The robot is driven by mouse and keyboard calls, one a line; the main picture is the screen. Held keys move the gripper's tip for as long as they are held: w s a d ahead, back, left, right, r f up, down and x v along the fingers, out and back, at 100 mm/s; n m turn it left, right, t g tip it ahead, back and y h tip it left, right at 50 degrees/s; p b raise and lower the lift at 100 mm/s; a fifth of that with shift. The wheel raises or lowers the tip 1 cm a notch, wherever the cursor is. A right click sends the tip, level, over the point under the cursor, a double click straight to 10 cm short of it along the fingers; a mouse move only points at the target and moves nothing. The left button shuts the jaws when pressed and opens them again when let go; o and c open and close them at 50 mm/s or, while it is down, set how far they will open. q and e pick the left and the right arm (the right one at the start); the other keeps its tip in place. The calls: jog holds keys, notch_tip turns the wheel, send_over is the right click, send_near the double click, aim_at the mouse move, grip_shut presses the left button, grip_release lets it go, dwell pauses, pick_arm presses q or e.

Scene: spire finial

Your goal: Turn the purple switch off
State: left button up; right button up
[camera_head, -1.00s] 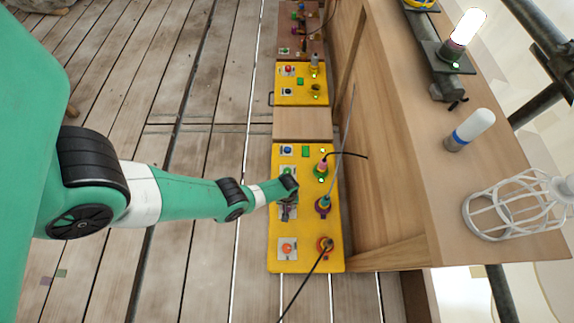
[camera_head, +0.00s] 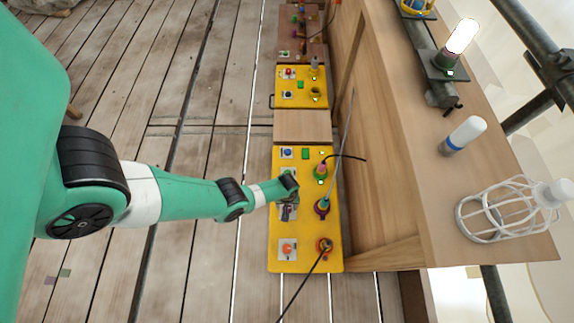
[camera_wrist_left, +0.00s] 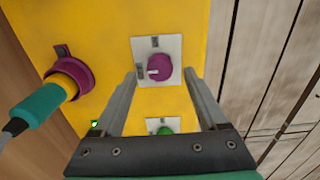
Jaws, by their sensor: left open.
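The purple switch (camera_wrist_left: 160,67) is a round knob on a white square plate (camera_wrist_left: 141,49) on the yellow panel (camera_wrist_left: 118,18). Its white mark points left in the left wrist view, toward a small dark label on the plate; another label sits above the knob. My left gripper (camera_wrist_left: 160,76) is open, its fingertips on either side of the knob with visible gaps. Whether they reach down to knob height I cannot tell. In the head view my left gripper (camera_head: 287,207) is over the yellow panel (camera_head: 305,226) and mostly hides the purple switch. My right gripper is not in view.
A green knob (camera_wrist_left: 160,126) is beside the purple one, partly behind my gripper. A purple socket (camera_wrist_left: 82,72) holds a teal plug (camera_wrist_left: 44,112) with a cable. An orange knob (camera_head: 287,249) is farther along the panel. A wooden shelf (camera_head: 420,190) stands right of it.

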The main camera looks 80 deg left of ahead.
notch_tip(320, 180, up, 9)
jog(key=p, duration=0.7)
jog(key=shift+p, duration=0.4)
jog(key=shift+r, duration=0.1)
